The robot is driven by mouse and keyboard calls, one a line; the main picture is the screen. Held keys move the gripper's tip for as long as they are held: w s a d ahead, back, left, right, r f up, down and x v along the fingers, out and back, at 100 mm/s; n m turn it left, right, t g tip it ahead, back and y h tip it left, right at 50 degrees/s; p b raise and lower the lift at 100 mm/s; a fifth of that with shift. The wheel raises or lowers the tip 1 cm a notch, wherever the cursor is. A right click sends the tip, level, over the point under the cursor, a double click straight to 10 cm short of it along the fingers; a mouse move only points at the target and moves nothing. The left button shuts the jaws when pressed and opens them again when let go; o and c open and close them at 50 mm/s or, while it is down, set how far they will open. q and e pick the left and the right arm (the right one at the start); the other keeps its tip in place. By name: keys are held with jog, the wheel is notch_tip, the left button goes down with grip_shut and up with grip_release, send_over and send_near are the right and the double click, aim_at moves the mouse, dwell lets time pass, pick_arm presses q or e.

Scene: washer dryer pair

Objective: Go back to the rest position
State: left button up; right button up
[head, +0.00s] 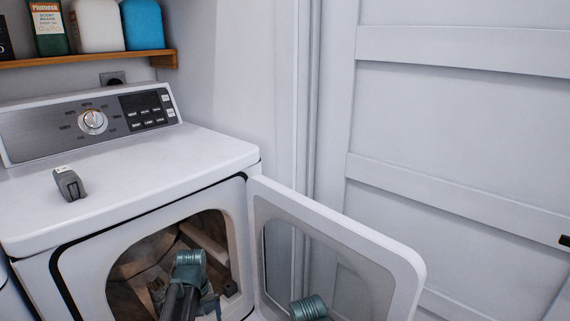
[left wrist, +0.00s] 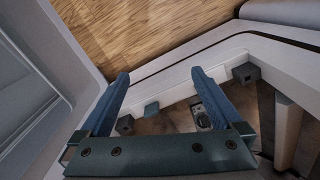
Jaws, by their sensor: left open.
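My left gripper (left wrist: 160,73) is open in the left wrist view. Its two blue fingers are spread apart, and I see nothing held between them. Beyond them is the white frame of the dryer, with wooden floor above it in the picture. In the head view, a teal joint of my arm (head: 188,265) is in front of the dryer's round-cornered opening, and the fingers cannot be made out there. Another teal joint of mine (head: 308,308) shows at the bottom edge, in front of the open door. The right gripper is not in view.
The white dryer (head: 215,150) has its door (head: 400,275) swung open to the right. A small grey object (head: 68,183) rests on its top. A wooden shelf (head: 100,59) with several containers hangs above. A white panelled door (head: 460,130) stands at the right.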

pick_arm(q)
jog(key=s+d+m+y, duration=0.1)
jog(key=s+d+m, duration=0.9)
jog(key=s+d, duration=0.7)
notch_tip(320, 180, up, 36)
jog(key=w+d+p, duration=0.2)
jog(key=p, duration=3.3)
jog(key=shift+w+f+n, duration=0.15)
jog(key=shift+w+n, duration=0.25)
jog(key=shift+a, duration=0.1)
